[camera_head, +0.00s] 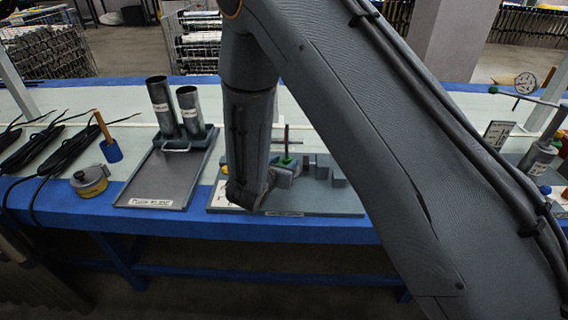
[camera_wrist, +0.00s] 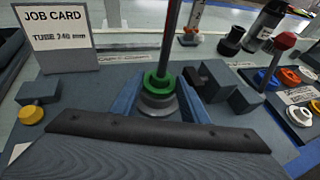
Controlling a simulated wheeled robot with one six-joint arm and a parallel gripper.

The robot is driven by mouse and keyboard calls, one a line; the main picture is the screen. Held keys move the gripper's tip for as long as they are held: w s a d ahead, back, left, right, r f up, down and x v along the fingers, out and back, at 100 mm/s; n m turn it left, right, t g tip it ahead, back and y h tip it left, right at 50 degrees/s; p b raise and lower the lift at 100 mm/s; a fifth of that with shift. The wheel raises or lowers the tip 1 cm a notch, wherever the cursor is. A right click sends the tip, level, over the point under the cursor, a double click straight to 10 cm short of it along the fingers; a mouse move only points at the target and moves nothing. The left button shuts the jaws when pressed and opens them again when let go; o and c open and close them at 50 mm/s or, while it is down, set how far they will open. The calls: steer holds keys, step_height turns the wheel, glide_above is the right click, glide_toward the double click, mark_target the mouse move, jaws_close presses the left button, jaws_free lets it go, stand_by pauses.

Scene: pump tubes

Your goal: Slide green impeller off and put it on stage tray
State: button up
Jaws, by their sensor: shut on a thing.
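The green impeller (camera_wrist: 158,82) is a green ring around an upright rod (camera_wrist: 171,38) in the wrist view. It sits directly over a round grey piece (camera_wrist: 157,103). My gripper (camera_wrist: 160,90) has one blue-grey finger on each side of the impeller and is shut on it. In the head view a bit of the green impeller (camera_head: 286,160) shows beside the rod, and my arm hides much of the area. I cannot tell which surface is the stage tray. Coloured rings, one of them orange (camera_wrist: 291,77), lie at the right of the wrist view.
A job card (camera_wrist: 57,37) stands at the left, with a yellow knob (camera_wrist: 32,115) below it. Dark grey blocks (camera_wrist: 217,80) stand close right of my gripper. A red-topped post (camera_wrist: 283,43) rises beyond them. In the head view, a tray (camera_head: 160,183) with two metal tubes stands left.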

steer(key=shift+r+p, duration=0.3)
steer(key=shift+r, duration=0.3)
stand_by(0.3)
step_height(320, 180, up, 17)
steer(key=p, duration=0.9)
steer(key=shift+f, duration=0.15)
stand_by(2.1)
steer(key=shift+f, duration=0.1)
